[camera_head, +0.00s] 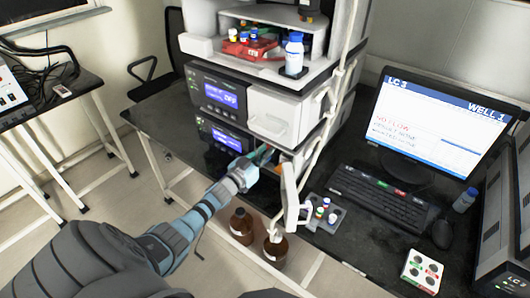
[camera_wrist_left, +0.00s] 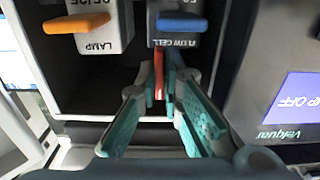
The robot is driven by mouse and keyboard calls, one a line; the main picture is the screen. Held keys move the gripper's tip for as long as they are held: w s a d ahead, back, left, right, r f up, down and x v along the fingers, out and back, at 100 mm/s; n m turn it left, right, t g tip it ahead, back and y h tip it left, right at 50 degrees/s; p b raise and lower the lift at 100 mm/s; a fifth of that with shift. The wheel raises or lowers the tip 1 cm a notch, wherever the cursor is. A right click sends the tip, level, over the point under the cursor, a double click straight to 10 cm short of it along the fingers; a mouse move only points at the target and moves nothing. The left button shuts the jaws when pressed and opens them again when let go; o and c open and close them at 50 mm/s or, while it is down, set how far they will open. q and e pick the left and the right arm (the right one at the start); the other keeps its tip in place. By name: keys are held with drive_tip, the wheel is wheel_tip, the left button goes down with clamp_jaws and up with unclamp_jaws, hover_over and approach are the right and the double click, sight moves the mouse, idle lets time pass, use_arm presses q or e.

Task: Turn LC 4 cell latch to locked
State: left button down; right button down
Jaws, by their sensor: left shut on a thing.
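In the left wrist view, a grey block marked FLOW CELL (camera_wrist_left: 177,46) has a blue latch lever (camera_wrist_left: 182,24) lying sideways across it. My left gripper (camera_wrist_left: 165,72) has its teal fingers closed together just below this block. A thin red strip (camera_wrist_left: 159,74) shows between the fingertips, and they appear shut on it. In the head view my left gripper (camera_head: 262,157) reaches into the open bay of the lower instrument stack; its tips are mostly hidden there. My right gripper is not in view.
A block marked LAMP (camera_wrist_left: 102,46) with an orange lever (camera_wrist_left: 76,23) sits beside the flow cell block. An open white door (camera_head: 291,196) stands close right of my gripper. Brown bottles (camera_head: 241,226) are below. A vial rack (camera_head: 325,215) and keyboard (camera_head: 385,197) lie to the right.

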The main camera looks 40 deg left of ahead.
use_arm(q)
drive_tip(key=c, duration=1.7)
unclamp_jaws()
drive_tip(key=s, duration=1.2)
drive_tip(key=shift+d, duration=0.15)
